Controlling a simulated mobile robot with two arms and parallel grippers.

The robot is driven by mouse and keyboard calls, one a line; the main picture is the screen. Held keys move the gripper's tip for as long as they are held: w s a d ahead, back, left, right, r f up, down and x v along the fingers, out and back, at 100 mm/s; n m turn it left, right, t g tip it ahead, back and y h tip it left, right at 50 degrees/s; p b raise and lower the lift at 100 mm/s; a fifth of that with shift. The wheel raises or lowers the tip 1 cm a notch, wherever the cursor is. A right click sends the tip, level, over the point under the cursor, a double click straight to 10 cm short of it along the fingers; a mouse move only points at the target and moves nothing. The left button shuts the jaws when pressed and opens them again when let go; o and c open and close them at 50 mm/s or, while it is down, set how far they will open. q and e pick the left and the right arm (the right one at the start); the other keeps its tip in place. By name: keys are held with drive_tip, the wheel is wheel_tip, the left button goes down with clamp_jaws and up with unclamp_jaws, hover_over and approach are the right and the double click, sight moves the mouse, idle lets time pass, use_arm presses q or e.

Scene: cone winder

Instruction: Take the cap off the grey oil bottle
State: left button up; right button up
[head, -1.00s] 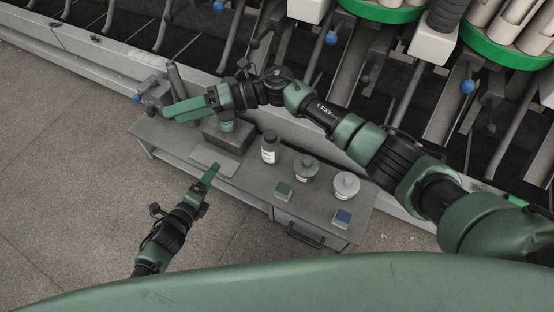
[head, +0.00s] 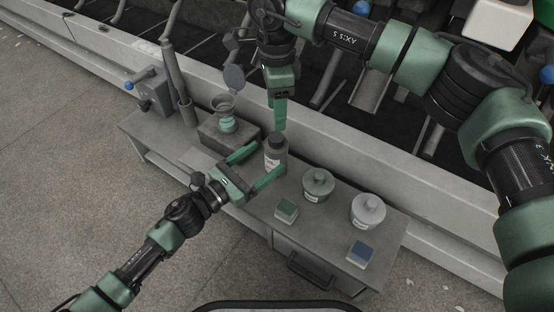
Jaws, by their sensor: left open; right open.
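The grey oil bottle (head: 273,158) stands upright on the bench, with a pale label on its front and a dark cap (head: 276,141) on top. My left gripper (head: 268,158) is open, its two green fingers on either side of the bottle's body; I cannot tell whether they touch it. My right gripper (head: 280,128) points down just above and behind the cap. Its fingers overlap in this view, so the gap between them is hidden. I cannot tell whether they touch the cap.
A green-grey lidded jar (head: 318,186) and a light grey one (head: 367,212) stand to the right. A green block (head: 286,211) and a blue-topped block (head: 362,253) lie in front. A dark box (head: 215,133) bearing a small cup (head: 227,124) is left. The machine runs behind.

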sight(267, 156)
use_arm(q)
drive_tip(key=shift+x, duration=2.25)
clamp_jaws()
